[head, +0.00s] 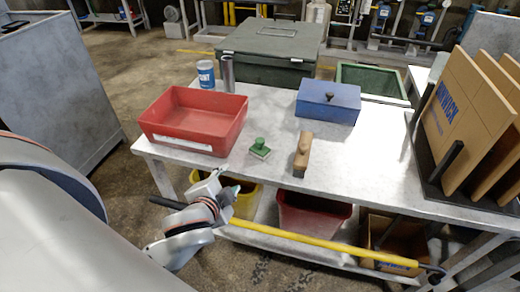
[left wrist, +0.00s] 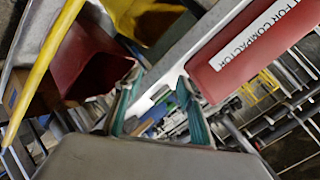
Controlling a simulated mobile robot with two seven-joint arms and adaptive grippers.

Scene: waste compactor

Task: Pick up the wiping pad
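A small green pad with a round knob handle (head: 260,149), which looks like the wiping pad, lies on the white table near its front edge, between the red tray and a wooden-handled brush. My left gripper (head: 218,178) is at the table's front edge, to the left of and nearer than the pad, and apart from it. In the left wrist view its two teal fingers (left wrist: 157,106) stand apart with nothing seen held between them. I cannot make out the pad in that view. My right gripper is not in view.
The red tray (head: 195,119) stands left on the table (head: 370,163); the brush (head: 302,154) lies right of the pad. A blue box (head: 328,101) stands behind. Cardboard panels (head: 468,118) stand at right. A yellow bar (head: 310,246) runs along the front, below the tabletop.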

